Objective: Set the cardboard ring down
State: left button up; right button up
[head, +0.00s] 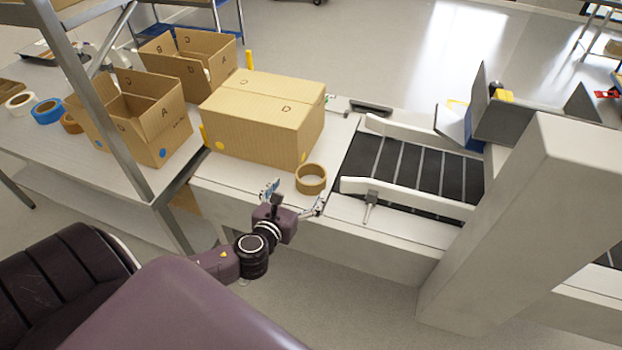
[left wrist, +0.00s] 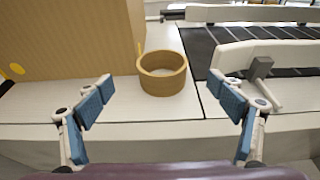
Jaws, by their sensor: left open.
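The cardboard ring (head: 311,179) stands flat on the white table surface, just right of the closed cardboard box's front corner. It also shows in the left wrist view (left wrist: 162,78), ahead of my fingers and between their lines. My left gripper (head: 294,199) is open, with its fingers apart and empty, just on the near side of the ring. In the left wrist view, the two blue-padded fingers (left wrist: 168,105) are spread wide and do not touch the ring. My right gripper is not in view.
The closed cardboard box (head: 262,117) stands close behind the ring. A dark roller conveyor (head: 410,165) with white side rails is to the right. Open cardboard boxes (head: 150,105) and tape rolls (head: 47,110) are on the left table. A grey pillar (head: 535,220) stands at right.

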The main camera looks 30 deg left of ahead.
pick_arm(q)
jog(key=shift+p+x, duration=0.3)
jog(key=shift+x, duration=3.4)
jog(key=shift+d+f, duration=0.1)
jog(key=shift+d, duration=0.1)
jog(key=c, duration=1.1)
